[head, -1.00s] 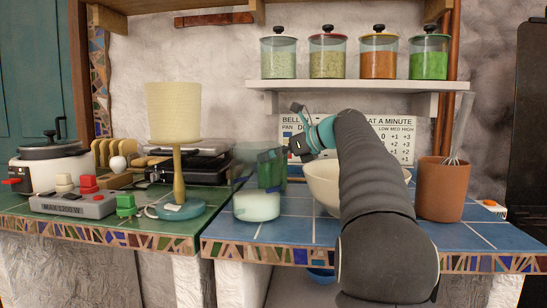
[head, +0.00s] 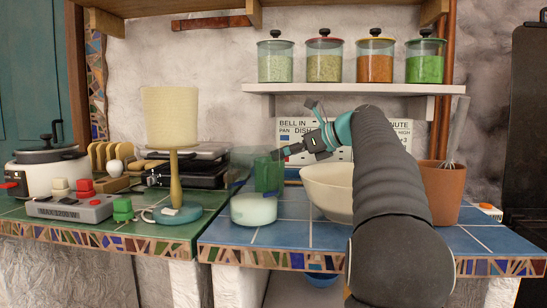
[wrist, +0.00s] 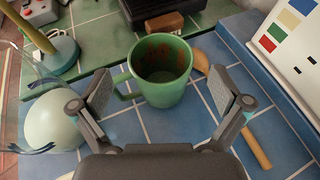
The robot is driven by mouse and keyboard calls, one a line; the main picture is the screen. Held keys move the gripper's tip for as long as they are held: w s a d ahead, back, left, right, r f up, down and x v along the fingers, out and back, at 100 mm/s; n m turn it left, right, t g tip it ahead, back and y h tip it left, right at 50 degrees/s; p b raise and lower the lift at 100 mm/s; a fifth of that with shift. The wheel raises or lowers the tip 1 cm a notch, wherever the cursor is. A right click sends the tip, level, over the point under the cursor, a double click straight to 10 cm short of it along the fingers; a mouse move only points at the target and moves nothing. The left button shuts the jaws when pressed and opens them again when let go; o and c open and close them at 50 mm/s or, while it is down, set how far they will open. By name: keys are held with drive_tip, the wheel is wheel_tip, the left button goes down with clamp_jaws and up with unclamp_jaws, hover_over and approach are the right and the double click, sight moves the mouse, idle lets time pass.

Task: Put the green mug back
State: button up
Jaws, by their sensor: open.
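The green mug (head: 268,173) stands upright on the blue tiled counter, behind a pale round jar and left of the cream bowl. In the wrist view the mug (wrist: 160,82) shows from above, with brown marks inside and its handle on the left. My gripper (head: 302,130) is in the air at the mug's upper right in the head view. In the wrist view my gripper (wrist: 160,92) is open and empty, its fingers spread to either side of the mug. I see no clear contact with it.
The pale jar (head: 254,209) stands close in front of the mug. A cream bowl (head: 328,188) is to the right. A wooden utensil (wrist: 250,140) lies right of the mug. A lamp (head: 172,130) stands left. A shelf (head: 350,88) with several jars hangs above.

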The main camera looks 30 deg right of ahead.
drive_tip(key=v, duration=0.7)
drive_tip(key=shift+p, duration=0.35)
